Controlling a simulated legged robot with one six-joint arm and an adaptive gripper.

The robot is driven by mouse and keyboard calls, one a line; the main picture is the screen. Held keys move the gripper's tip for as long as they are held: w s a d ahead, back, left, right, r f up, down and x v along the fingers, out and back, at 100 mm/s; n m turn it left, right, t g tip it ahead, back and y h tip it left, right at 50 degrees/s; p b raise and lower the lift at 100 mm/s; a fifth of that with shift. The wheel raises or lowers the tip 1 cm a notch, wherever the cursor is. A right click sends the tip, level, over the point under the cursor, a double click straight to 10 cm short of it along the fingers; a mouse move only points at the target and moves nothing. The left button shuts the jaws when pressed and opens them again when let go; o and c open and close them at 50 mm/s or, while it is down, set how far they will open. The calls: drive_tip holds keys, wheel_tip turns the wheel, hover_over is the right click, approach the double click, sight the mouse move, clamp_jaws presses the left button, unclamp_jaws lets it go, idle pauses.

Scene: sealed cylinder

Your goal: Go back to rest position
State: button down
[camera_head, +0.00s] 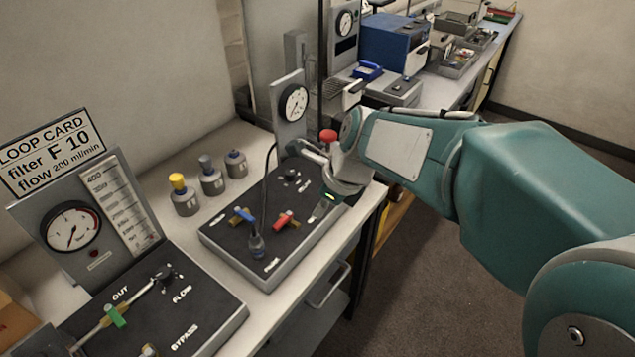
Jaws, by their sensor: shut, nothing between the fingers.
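My teal and grey arm reaches in from the right, with its wrist over the right edge of the middle black panel (222,235). My gripper (317,214) points down and to the left at that panel's right side. It is shut and holds nothing. Its fingertips are small in this view, and I cannot tell whether they touch the panel. The red-handled valve (284,221) is just left of the fingertips, and the blue-handled valve (242,215) is further left.
An upright gauge (293,103) stands behind the panel. Several small capped cylinders (184,196) stand to its left. Another panel (215,318) with a green-handled valve (115,316) and a loop card (48,152) is at the front left. Blue equipment (392,42) is further back. Open floor (410,275) is below my arm.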

drive_tip(key=s+d+r+n+t+h, duration=0.1)
drive_tip(key=s+d+n, duration=0.4)
drive_tip(key=n, duration=0.6)
drive_tip(key=s+d+r+n+t+h, duration=0.2)
drive_tip(key=s+d+n, duration=0.4)
drive_tip(key=s+n, duration=0.4)
drive_tip(key=shift+s+d+r+n+t+h, duration=0.3)
drive_tip(key=shift+r+n+h, duration=0.25)
drive_tip(key=shift+n, duration=0.75)
